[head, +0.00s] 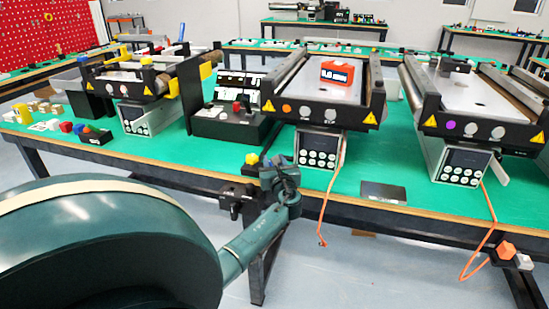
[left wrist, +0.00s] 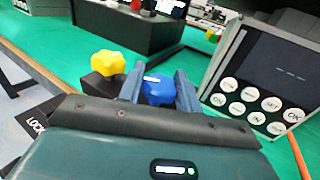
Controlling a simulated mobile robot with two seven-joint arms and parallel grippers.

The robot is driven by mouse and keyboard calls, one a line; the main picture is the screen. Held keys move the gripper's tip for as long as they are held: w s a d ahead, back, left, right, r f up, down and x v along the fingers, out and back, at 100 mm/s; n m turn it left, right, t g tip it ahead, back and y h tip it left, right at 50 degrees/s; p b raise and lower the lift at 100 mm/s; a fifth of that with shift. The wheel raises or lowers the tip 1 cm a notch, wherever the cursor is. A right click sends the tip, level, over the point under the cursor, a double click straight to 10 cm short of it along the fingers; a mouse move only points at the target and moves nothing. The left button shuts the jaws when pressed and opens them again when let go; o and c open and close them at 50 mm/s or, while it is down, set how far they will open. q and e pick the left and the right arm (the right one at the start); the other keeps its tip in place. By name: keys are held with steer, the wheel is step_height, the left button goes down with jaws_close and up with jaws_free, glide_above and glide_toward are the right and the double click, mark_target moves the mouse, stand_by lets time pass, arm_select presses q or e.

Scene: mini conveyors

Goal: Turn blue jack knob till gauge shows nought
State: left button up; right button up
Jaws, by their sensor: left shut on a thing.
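The blue knob (left wrist: 158,89) sits between the two fingers of my left gripper (left wrist: 158,92) in the left wrist view. The fingers are shut on its sides, and a small white mark shows on its top. In the head view my left gripper (head: 279,174) is at the table's front edge and hides the blue knob. A yellow knob (left wrist: 107,64) stands just left of it, also seen in the head view (head: 251,158). An orange gauge box (head: 338,73) lies on the middle conveyor; its white digits are too small to read surely. My right gripper is out of view.
The middle conveyor (head: 305,113) has a keypad box (head: 318,148) below it, close right of my left gripper. An orange cable (head: 334,200) hangs over the edge. A dark plate (head: 384,192) lies to the right. Another conveyor (head: 470,127) stands further right.

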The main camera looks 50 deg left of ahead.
arm_select(q)
steer(key=shift+n+g, duration=0.3)
steer(key=shift+g, duration=0.1)
steer(key=o, duration=1)
steer(key=p+v, duration=0.1)
steer(key=v, duration=1.2)
steer(key=shift+f, duration=0.25)
steer(key=shift+d, duration=0.2)
